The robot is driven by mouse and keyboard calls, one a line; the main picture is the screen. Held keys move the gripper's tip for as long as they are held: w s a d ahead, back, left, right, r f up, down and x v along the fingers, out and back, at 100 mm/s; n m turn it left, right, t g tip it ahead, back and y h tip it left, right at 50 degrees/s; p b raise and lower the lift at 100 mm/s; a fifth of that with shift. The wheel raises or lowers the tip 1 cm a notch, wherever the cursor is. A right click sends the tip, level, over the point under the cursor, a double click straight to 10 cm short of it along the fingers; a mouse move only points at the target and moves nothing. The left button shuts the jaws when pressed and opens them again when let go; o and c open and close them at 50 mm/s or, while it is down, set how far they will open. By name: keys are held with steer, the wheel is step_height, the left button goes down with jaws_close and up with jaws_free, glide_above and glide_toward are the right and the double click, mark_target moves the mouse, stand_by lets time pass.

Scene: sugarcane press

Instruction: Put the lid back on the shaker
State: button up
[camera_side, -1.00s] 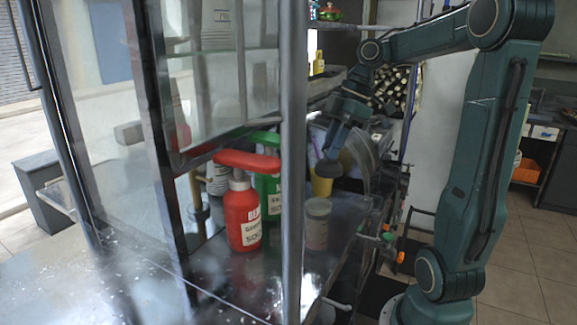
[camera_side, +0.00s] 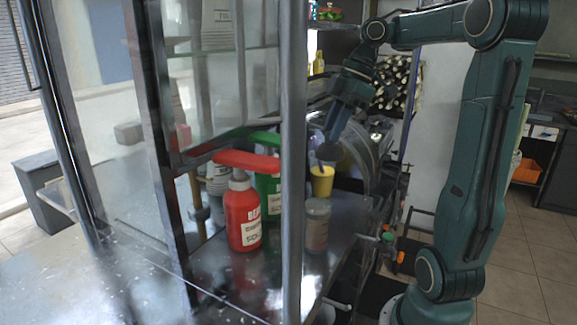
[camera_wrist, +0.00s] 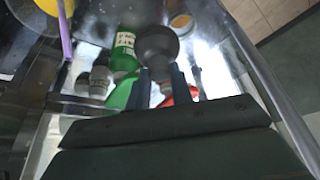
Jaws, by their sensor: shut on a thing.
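My gripper (camera_side: 333,138) is shut on a dark grey, rounded lid (camera_side: 327,153), holding it in the air near the yellow cup. In the wrist view the lid (camera_wrist: 157,42) sits between my fingertips (camera_wrist: 160,76) and looks wide and round at its far end. The shaker seems to be the greyish cylinder (camera_side: 317,226) standing upright on the metal counter, in front of the yellow cup and below the lid. In the wrist view a round top with an orange-tan middle (camera_wrist: 180,22), apparently the shaker, shows beyond the lid to the right. Lid and shaker are apart.
A red bottle (camera_side: 243,215) and a green bottle (camera_side: 269,190) stand left of the shaker. A yellow cup (camera_side: 321,184) stands behind it, with a purple stick (camera_wrist: 65,32) nearby in the wrist view. A metal post (camera_side: 293,120) crosses the side view. The counter (camera_side: 345,210) right of the shaker is clear.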

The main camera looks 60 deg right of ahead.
mark_target(323, 144)
steer(key=a+f+n+g+y, duration=0.1)
steer(key=a+n+g, duration=0.1)
steer(key=a+n, duration=0.4)
steer(key=shift+a+f, duration=0.25)
steer(key=shift+f, duration=0.05)
steer(key=shift+s+f, duration=0.1)
steer(key=shift+f, duration=0.1)
steer(key=shift+f, duration=2.95)
steer(key=shift+f, duration=0.2)
stand_by(0.5)
steer(key=o, duration=1)
